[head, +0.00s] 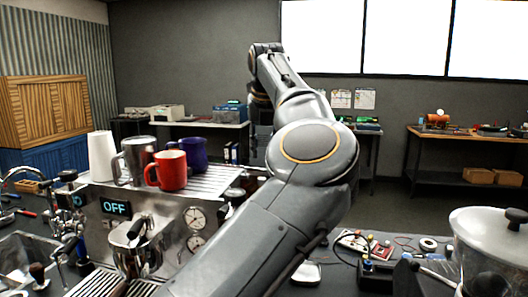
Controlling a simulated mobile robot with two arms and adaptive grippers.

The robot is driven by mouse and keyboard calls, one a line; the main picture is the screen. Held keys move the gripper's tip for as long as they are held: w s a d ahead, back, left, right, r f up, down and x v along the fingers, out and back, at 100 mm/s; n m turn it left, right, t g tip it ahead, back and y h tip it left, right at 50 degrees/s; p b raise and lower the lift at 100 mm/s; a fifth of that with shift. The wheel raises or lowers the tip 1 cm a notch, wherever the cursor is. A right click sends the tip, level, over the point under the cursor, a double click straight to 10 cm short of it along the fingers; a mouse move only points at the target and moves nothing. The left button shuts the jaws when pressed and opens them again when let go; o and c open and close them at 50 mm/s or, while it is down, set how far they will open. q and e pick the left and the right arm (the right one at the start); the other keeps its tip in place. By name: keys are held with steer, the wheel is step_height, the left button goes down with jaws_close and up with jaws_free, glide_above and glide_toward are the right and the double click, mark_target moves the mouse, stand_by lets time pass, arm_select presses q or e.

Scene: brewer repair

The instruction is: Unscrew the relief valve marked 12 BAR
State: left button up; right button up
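The brewer (172,228) is a steel espresso machine at the lower left, with a lit OFF display (115,207) and two round gauges on its front. My grey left arm rises from the bottom middle, passes in front of the machine's right side and reaches away towards the back. Its far end bends down, and the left gripper is mostly hidden behind my own arm links, so I cannot see its fingers. The relief valve marked 12 BAR cannot be made out; the machine's right side is largely covered by my arm. My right gripper is not in view.
A red mug (167,171), a steel mug (135,160), a blue mug (191,154) and white stacked cups (101,157) stand on the machine's top. A lidded clear container (490,245) stands at the lower right. Small parts clutter the counter between. Benches line the back wall.

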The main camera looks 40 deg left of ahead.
arm_select(q)
steer(key=p+x, duration=0.3)
steer(key=x, duration=0.9)
steer(key=shift+w+a+f, duration=0.15)
steer(key=shift+f, duration=0.35)
jaws_close()
steer(key=shift+r+n+p, duration=0.25)
steer(key=shift+n+p, duration=0.45)
steer(key=shift+p, duration=0.2)
steer(key=shift+w+n+g+y+p, duration=0.1)
steer(key=shift+n+g+y+p, duration=0.35)
steer(key=shift+n+p, duration=0.9)
steer(key=shift+n, duration=0.05)
steer(key=shift+f+g, duration=0.2)
steer(key=shift+g, duration=0.05)
